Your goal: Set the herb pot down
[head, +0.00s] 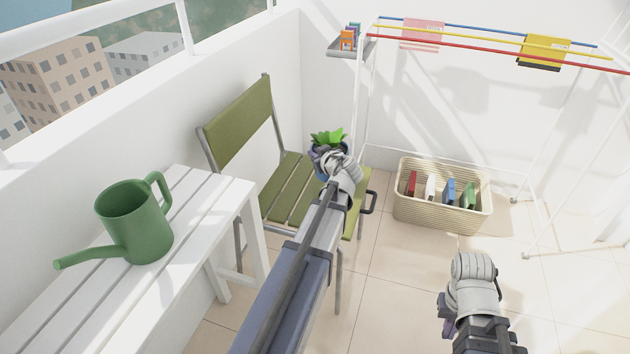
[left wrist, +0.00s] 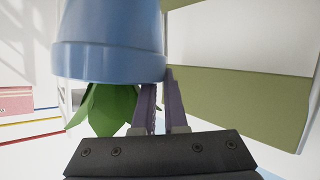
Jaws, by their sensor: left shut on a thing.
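The herb pot (left wrist: 110,45) is a blue pot with green leaves. In the left wrist view it appears upside down, its rim towards my fingers. My left gripper (left wrist: 163,103) is shut on the pot's rim. In the head view the leaves (head: 328,137) show just beyond my left wrist, which hides most of the pot. The pot is by the right part of the green slatted chair (head: 290,190); whether it touches the seat I cannot tell. My right gripper (head: 448,328) is low at the bottom right, largely hidden by its own arm, with no object visible in it.
A white slatted bench (head: 190,235) at left bears a green watering can (head: 135,222). A woven basket (head: 440,215) with several books stands on the tiles. A drying rack (head: 485,35) fills the back right. Floor between chair and basket is clear.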

